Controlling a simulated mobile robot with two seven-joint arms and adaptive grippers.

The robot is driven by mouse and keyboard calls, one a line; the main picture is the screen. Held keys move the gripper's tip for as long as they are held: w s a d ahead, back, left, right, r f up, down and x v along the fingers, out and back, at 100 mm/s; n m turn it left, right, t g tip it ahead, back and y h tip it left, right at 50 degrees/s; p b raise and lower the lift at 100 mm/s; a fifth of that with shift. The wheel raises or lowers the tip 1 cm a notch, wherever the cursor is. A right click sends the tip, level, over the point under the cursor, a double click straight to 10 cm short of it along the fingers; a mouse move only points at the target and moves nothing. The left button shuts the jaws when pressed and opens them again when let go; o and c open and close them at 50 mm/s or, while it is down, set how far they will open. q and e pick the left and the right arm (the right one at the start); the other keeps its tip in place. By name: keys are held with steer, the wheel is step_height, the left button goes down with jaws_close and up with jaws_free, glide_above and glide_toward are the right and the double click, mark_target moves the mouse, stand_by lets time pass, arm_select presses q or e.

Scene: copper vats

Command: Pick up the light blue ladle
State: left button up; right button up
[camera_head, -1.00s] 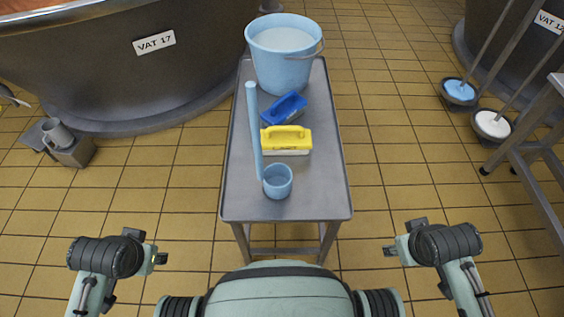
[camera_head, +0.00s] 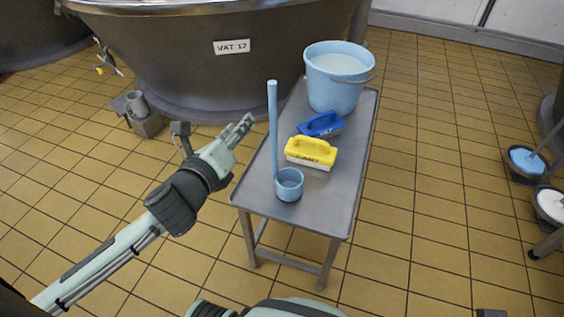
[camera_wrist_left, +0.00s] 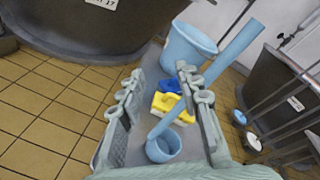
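The light blue ladle (camera_head: 289,184) stands on the steel table, its cup near the front left and its long handle rising at the left edge. My left gripper (camera_head: 243,128) is left of the handle and apart from it, open and empty. In the left wrist view the ladle's cup (camera_wrist_left: 163,145) shows between the spread fingers of my left gripper (camera_wrist_left: 158,88), farther off. The handle runs up to the right, passing behind the right finger.
The steel table (camera_head: 345,190) also holds a yellow brush (camera_head: 311,150), a blue brush (camera_head: 321,124) and a light blue bucket (camera_head: 337,85) behind the ladle. A large vat (camera_head: 200,65) stands behind left. Tiled floor is open right of the table.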

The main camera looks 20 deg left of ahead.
mark_target(270, 104)
arm_select(q)
steer(key=d+r+m+h, duration=0.1)
steer(key=m, duration=0.2)
steer(key=d+r+m+t+h, duration=0.1)
steer(key=d+r+m, duration=0.1)
steer(key=m, duration=0.2)
steer(key=w+d+r+m+h, duration=0.1)
steer(key=d+r+m+h, duration=0.1)
steer(key=m, duration=0.2)
steer(key=shift+d+t, duration=0.2)
steer(key=shift+t, duration=0.2)
steer(key=shift+x, duration=0.8)
steer(key=shift+w+d, duration=0.2)
steer(key=shift+w, duration=0.45)
steer(key=shift+p+x, duration=0.3)
steer(key=shift+x, duration=2)
arm_select(e)
steer(key=shift+w+a+f, duration=0.1)
steer(key=shift+w+f, duration=0.3)
steer(key=shift+w, duration=0.05)
arm_select(q)
steer(key=c, duration=0.7)
jaws_close()
arm_select(e)
steer(key=shift+s, duration=0.25)
